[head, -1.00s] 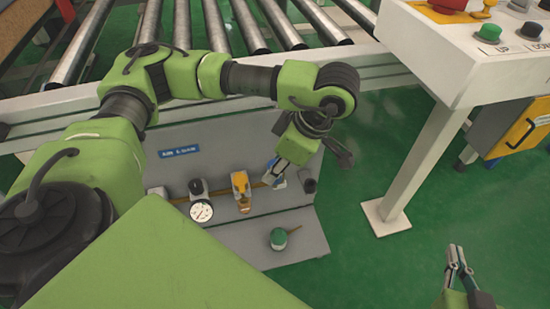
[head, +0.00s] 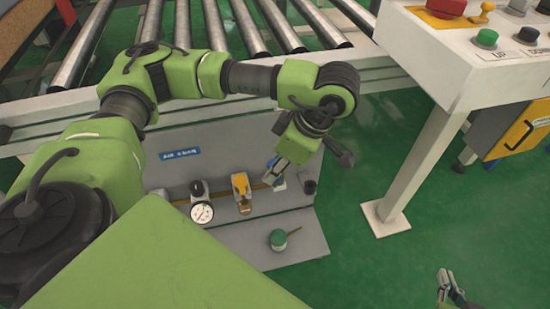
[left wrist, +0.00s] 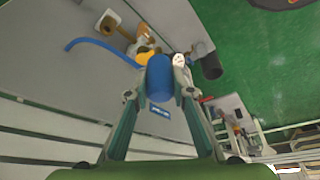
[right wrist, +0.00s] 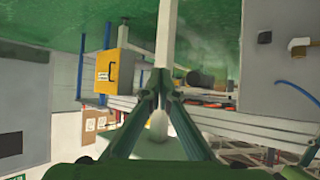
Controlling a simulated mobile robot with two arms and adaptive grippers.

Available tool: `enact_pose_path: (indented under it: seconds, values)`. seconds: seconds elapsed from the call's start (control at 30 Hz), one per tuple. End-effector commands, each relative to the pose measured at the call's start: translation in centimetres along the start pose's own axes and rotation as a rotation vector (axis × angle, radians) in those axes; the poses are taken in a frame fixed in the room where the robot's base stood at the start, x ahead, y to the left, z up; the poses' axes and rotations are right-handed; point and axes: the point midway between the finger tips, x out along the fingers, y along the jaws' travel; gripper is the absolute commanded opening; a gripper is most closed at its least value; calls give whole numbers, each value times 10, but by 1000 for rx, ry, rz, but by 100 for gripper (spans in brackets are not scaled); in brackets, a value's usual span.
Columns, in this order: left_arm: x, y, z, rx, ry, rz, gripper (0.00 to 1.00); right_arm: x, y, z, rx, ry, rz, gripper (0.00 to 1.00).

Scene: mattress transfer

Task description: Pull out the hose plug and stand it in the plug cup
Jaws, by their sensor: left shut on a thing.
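My left gripper (head: 273,178) is over the right part of the grey panel's shelf, beside a yellow valve. It is shut on the blue hose plug (left wrist: 160,78), which is between its fingers in the left wrist view. In the head view only a little of the blue plug (head: 280,183) shows. Brass and orange fittings lie just beyond the plug; I cannot tell if it is still seated in them. A dark cylindrical cup (head: 309,187) stands just right of the gripper; it also shows in the left wrist view (left wrist: 211,66). My right gripper (head: 451,285) is shut and empty.
The shelf (head: 255,258) carries a round gauge (head: 202,213), the yellow valve (head: 242,187) and a green-topped can (head: 278,238). A blue hose (left wrist: 92,43) curves left of the plug. Rollers are behind; a button console (head: 480,60) stands right. Green floor is open between.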

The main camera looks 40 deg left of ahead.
Motion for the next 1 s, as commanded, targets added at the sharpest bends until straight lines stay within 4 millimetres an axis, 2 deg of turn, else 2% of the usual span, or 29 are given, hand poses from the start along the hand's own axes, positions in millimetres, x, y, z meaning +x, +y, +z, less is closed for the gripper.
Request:
enact_pose_path:
  seconds: [1.0]
  values:
    - [-10,0,-4,0,0,0,0,-16,4,53,5,-225,8,0]
